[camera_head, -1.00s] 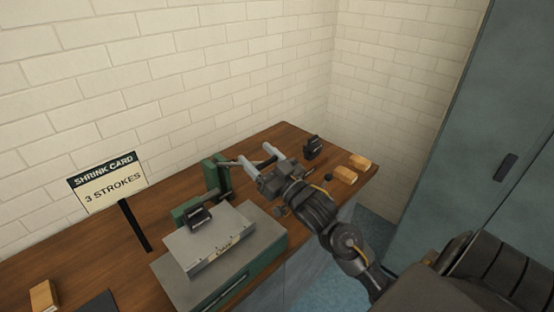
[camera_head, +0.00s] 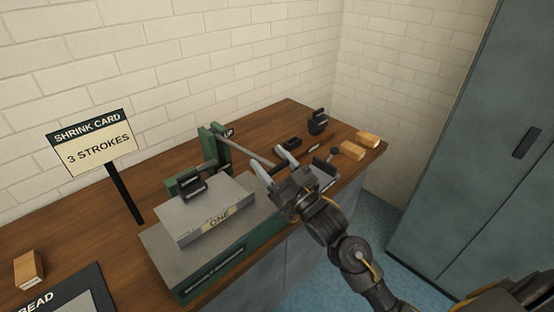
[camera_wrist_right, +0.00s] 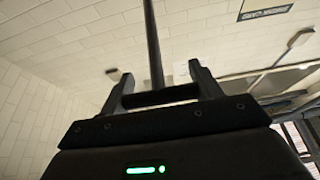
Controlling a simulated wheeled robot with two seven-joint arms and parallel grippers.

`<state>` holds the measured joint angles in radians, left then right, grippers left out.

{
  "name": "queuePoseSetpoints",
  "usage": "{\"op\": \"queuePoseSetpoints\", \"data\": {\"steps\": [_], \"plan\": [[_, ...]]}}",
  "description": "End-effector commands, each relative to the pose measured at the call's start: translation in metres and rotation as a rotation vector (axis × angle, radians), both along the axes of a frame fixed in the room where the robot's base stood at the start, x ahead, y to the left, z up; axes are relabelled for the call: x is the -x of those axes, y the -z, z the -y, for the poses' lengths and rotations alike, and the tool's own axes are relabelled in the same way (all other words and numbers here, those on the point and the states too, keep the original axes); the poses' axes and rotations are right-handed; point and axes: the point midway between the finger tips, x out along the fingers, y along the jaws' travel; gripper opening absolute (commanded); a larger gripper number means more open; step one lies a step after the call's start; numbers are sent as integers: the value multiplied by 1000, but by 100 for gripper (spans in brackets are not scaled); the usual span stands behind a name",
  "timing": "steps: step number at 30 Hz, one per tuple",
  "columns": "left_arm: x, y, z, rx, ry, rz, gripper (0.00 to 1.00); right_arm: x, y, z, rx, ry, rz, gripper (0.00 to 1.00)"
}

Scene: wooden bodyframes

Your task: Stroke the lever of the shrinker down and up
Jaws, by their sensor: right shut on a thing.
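The shrinker has a green upright frame (camera_head: 222,158) on the bench, with a small label near its top. Its grey lever (camera_head: 248,149) slopes down to the right from the top of the frame. My right gripper (camera_head: 274,163) is shut on the black cross handle at the lever's end. In the right wrist view, the handle (camera_wrist_right: 160,96) lies across between the two fingers, and the lever rod (camera_wrist_right: 153,45) runs away from it. My left gripper is not in view.
A grey block marked ONE (camera_head: 216,213) sits on a green-sided base (camera_head: 165,262) left of the lever. A card reading 3 STROKES (camera_head: 95,145) stands at the left. Wooden blocks (camera_head: 368,139) and a black clamp-like piece (camera_head: 318,121) lie at the right end. A cabinet (camera_head: 475,150) stands right.

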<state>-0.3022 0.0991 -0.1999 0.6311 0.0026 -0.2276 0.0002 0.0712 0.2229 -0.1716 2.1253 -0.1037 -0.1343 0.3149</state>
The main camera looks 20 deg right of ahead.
Motion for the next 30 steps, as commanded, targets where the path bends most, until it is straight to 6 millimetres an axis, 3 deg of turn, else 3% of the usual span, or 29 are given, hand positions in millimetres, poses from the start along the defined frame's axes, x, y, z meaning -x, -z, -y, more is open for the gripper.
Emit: {"op": "queuePoseSetpoints", "data": {"steps": [6, 7, 12, 23, 30], "plan": [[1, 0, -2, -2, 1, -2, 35, 1, 1, 0, 1, -1, -3, 23], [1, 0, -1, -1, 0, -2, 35, 1, 1, 0, 1, -1, -3, 65], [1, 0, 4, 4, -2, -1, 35, 0, 1, 0, 1, 0, -2, 85], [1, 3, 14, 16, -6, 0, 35, 6, 5, 3, 1, 1, -3, 85], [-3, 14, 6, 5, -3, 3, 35, 42, 24, 17, 3, 0, -4, 85]]}}
